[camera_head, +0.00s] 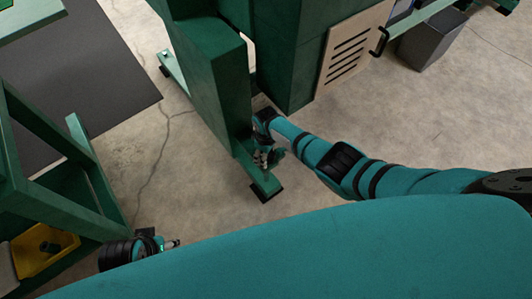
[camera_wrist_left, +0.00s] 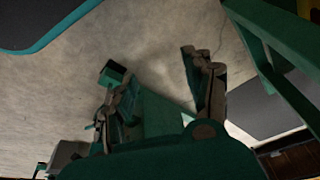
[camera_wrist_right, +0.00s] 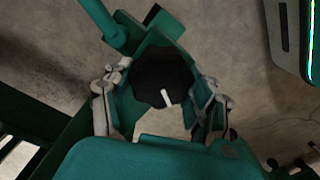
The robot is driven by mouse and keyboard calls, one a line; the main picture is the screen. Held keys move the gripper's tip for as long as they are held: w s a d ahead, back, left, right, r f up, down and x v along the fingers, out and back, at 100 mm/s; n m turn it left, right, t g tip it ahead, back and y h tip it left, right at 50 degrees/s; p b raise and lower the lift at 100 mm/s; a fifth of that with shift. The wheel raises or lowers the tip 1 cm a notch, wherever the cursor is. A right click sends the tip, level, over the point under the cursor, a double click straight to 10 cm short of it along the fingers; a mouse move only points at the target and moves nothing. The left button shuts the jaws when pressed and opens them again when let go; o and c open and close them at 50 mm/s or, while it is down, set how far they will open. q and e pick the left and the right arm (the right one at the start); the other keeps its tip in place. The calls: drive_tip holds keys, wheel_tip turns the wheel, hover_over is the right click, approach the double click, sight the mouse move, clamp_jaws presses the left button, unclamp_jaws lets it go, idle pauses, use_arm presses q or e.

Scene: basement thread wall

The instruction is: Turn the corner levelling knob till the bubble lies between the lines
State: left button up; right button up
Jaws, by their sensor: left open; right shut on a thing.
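The levelling knob (camera_wrist_right: 163,77) is black and lobed, with a white mark on its lower side in the right wrist view. It sits at the green machine's foot. My right gripper (camera_wrist_right: 160,92) is shut on it, with one finger at each side. In the head view the right gripper (camera_head: 264,157) is low beside the green foot bar (camera_head: 262,182), and the knob is hidden there. My left gripper (camera_head: 174,244) is open and empty, well to the left of the knob; its spread fingers show in the left wrist view (camera_wrist_left: 158,82). I see no bubble or lines.
The green machine column (camera_head: 213,85) rises above the foot. A green frame stand (camera_head: 70,160) with a yellow tray (camera_head: 43,250) stands at the left. A grey bin (camera_head: 428,45) is at the upper right. Bare concrete floor (camera_head: 165,165) lies between stand and machine.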

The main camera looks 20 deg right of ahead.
use_arm(q)
drive_tip(key=shift+x, duration=1.05)
use_arm(e)
drive_tip(key=shift+d+m, duration=0.1)
drive_tip(key=shift+m, duration=1.4)
use_arm(q)
drive_tip(key=shift+s+f, duration=0.1)
drive_tip(key=shift+s, duration=0.05)
use_arm(e)
drive_tip(key=o, duration=1.2)
drive_tip(key=shift+c, duration=0.2)
use_arm(q)
drive_tip(key=shift+s, duration=0.1)
use_arm(e)
drive_tip(key=shift+r, duration=0.15)
wheel_tip(320, 180, up, 12)
